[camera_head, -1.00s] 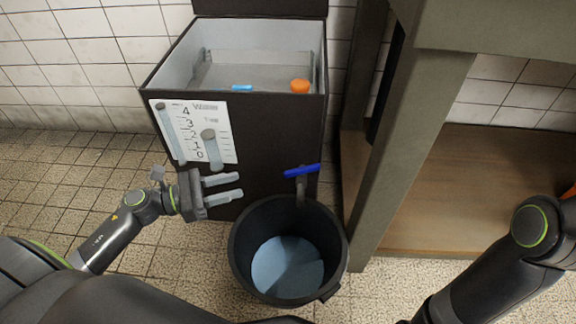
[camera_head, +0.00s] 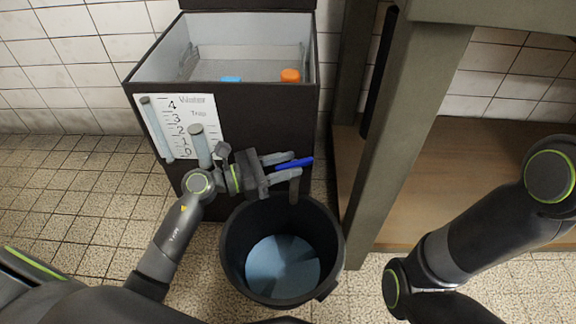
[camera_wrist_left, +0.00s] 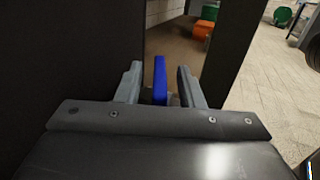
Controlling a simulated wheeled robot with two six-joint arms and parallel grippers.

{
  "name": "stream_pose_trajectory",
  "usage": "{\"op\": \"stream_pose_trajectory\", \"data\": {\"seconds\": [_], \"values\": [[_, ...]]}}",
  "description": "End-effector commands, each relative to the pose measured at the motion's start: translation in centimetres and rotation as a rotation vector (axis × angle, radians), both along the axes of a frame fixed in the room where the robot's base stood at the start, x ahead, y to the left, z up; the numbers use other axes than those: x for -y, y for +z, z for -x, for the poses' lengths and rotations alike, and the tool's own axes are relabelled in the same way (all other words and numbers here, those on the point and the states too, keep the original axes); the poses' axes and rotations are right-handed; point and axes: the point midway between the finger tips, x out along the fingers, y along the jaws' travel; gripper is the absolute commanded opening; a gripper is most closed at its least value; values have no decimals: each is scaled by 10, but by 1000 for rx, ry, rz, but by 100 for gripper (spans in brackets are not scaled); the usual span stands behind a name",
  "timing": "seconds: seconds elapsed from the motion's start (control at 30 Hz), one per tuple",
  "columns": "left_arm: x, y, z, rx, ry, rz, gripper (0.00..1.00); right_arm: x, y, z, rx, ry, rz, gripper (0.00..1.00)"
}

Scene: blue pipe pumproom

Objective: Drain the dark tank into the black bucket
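The dark tank (camera_head: 260,115) stands against the tiled wall, open at the top, with a white level label (camera_head: 185,128) on its front. A blue valve handle (camera_head: 294,163) sits on a tap at the tank's lower right. The black bucket (camera_head: 232,250) stands on the floor below the tap, with blue water (camera_head: 283,266) in its bottom. My left gripper (camera_head: 288,167) is open at the handle. In the left wrist view the blue handle (camera_wrist_left: 160,80) lies between the spread fingers (camera_wrist_left: 158,86), with gaps at both sides. My right gripper is out of view.
Inside the tank are an orange piece (camera_head: 290,75) and a blue piece (camera_head: 231,79). A grey-green table or shelf frame (camera_head: 405,130) with a wooden lower board (camera_head: 470,180) stands right of the tank. Tiled floor (camera_head: 70,190) is free at left.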

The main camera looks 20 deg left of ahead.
Motion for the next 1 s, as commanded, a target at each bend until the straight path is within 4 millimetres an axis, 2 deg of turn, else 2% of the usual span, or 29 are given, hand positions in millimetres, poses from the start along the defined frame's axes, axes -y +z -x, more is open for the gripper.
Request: {"op": "stream_pose_trajectory", "data": {"seconds": [0.37,0.63,0.8,1.0], "values": [[5,0,-4,0,0,0,35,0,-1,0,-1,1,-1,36],[5,0,-4,0,0,0,0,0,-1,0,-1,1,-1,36],[5,-1,-4,1,-6,-1,0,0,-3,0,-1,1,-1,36],[4,-3,-6,1,-94,-2,0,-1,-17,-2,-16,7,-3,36]]}}
